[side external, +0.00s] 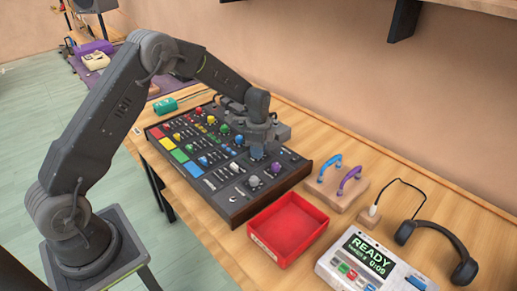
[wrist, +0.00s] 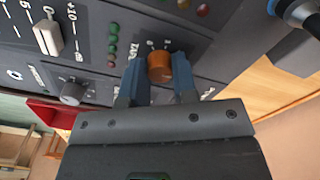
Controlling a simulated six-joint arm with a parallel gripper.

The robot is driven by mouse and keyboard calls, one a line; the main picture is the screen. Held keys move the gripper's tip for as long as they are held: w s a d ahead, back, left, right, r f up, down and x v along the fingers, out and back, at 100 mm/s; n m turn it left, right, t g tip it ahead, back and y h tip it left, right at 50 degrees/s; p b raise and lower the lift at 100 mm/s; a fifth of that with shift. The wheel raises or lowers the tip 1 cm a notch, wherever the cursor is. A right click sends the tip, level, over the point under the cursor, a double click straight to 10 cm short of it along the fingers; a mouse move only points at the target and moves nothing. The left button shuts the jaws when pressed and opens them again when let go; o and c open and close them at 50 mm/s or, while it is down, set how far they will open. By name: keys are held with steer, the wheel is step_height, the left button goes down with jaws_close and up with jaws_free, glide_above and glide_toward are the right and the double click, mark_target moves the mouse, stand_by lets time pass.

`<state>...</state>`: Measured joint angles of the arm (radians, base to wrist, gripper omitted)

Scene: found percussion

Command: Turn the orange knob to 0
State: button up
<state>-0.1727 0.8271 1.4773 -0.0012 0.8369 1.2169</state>
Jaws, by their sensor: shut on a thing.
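The orange knob (wrist: 159,66) sits on the dark panel of the mixer, between my two blue-grey fingers in the wrist view. My gripper (wrist: 159,78) is shut on it, with one finger on each side. In the side external view my gripper (side external: 257,155) points down onto the right part of the mixer (side external: 237,207) and hides the orange knob. Small pale scale marks show by the knob in the wrist view; I cannot read its setting clearly.
A grey knob (wrist: 72,93) and a white slider (wrist: 47,37) are near the gripped knob. Beside the mixer stand a red tray (side external: 287,232), a wooden block with blue and purple handles (side external: 338,190), a timer box showing READY (side external: 372,262) and headphones (side external: 462,250).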

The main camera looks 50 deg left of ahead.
steer(key=n, duration=1.2)
steer(key=shift+n, duration=0.3)
steer(key=n, duration=1.2)
steer(key=shift+n, duration=0.4)
steer(key=o, duration=0.9)
